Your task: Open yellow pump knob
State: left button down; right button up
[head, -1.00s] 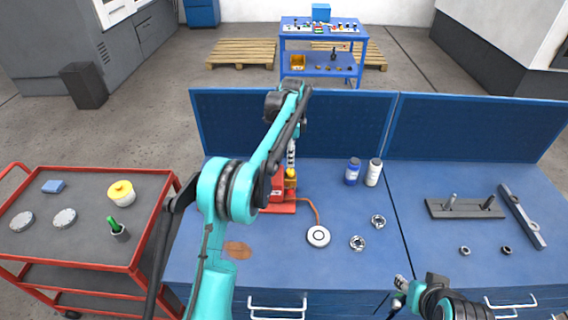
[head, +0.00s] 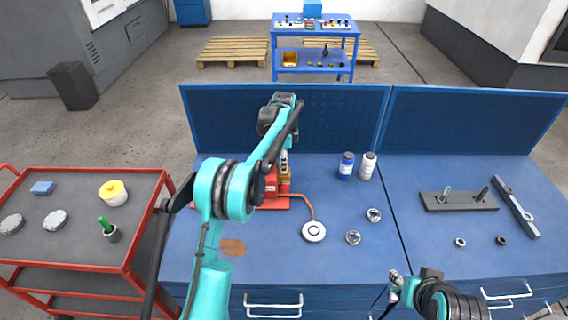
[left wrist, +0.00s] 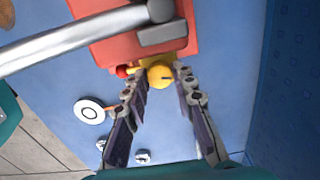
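The yellow pump knob (left wrist: 160,76) is round, with a dark slot, on the red pump (left wrist: 118,50) in the left wrist view. In the head view the red pump (head: 271,186) stands on the blue bench, partly hidden by my left arm. My left gripper (left wrist: 161,74) is open, with one fingertip on each side of the knob and a small gap showing; contact cannot be made out. In the head view my left gripper (head: 284,156) is just above the yellow part of the pump. My right gripper (head: 397,282) is low at the bench's front edge, its fingers too small to judge.
A white round disc (head: 313,231) is joined to the pump by an orange hose. Two metal rings (head: 373,215) lie right of it. Two bottles (head: 347,165) stand behind. A grey pipe (left wrist: 75,38) crosses above the pump. A red cart (head: 75,220) stands left.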

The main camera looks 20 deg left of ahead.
pick_arm(q)
jog(key=shift+n+p, duration=0.35)
jog(key=shift+n, duration=1.25)
jog(key=c, duration=1.2)
grip_release()
notch_tip(320, 180, up, 12)
jog(key=shift+r, duration=0.1)
